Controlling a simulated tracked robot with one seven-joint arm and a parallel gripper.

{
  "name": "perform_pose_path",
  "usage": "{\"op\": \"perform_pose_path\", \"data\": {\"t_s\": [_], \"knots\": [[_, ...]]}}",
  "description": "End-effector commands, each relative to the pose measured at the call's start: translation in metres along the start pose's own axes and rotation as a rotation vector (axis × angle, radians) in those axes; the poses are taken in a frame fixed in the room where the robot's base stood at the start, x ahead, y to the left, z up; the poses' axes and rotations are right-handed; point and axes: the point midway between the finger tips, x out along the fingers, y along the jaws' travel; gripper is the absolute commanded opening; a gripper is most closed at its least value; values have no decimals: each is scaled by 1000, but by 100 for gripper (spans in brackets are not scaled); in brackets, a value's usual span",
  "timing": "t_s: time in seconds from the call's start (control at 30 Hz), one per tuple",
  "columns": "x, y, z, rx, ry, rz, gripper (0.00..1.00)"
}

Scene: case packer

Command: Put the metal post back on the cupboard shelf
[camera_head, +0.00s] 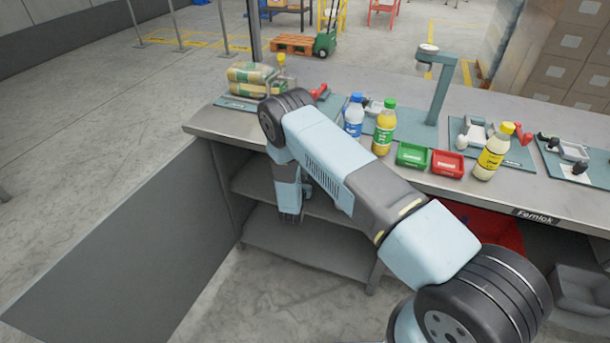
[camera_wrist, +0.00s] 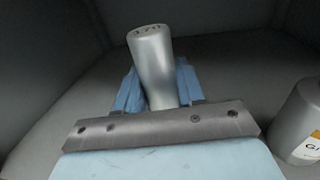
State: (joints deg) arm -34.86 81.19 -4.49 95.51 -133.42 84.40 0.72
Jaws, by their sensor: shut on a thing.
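The metal post (camera_wrist: 152,58) is a smooth grey, tapered piece with "170" on its top face, seen in the wrist view. My gripper (camera_wrist: 160,88) is shut on it, with a light blue finger at each side. The post leans slightly in the picture; its lower end is hidden behind my gripper, so I cannot tell if it touches the shelf. In the head view my gripper (camera_head: 290,213) points down at the open cupboard under the counter, in front of its upper shelf (camera_head: 335,209). A lower shelf (camera_head: 300,250) lies below. The post cannot be made out there.
A grey, labelled cylinder (camera_wrist: 300,122) stands right of the post in the wrist view, near dark walls. Open floor lies left.

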Motion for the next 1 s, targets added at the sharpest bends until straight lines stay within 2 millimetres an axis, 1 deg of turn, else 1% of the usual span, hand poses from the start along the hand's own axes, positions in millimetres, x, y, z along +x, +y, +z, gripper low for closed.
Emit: {"op": "perform_pose_path", "data": {"t_s": [0.3,0.33,0.57,0.6,0.87,1.0], "knots": [[0,0,-1,0,-2,0,0],[0,0,-2,0,-1,0,40],[0,0,-1,0,-1,-1,62],[0,0,-1,0,-1,-1,64],[1,-1,0,1,-1,-2,64],[-11,-1,0,-1,0,-1,64]]}}
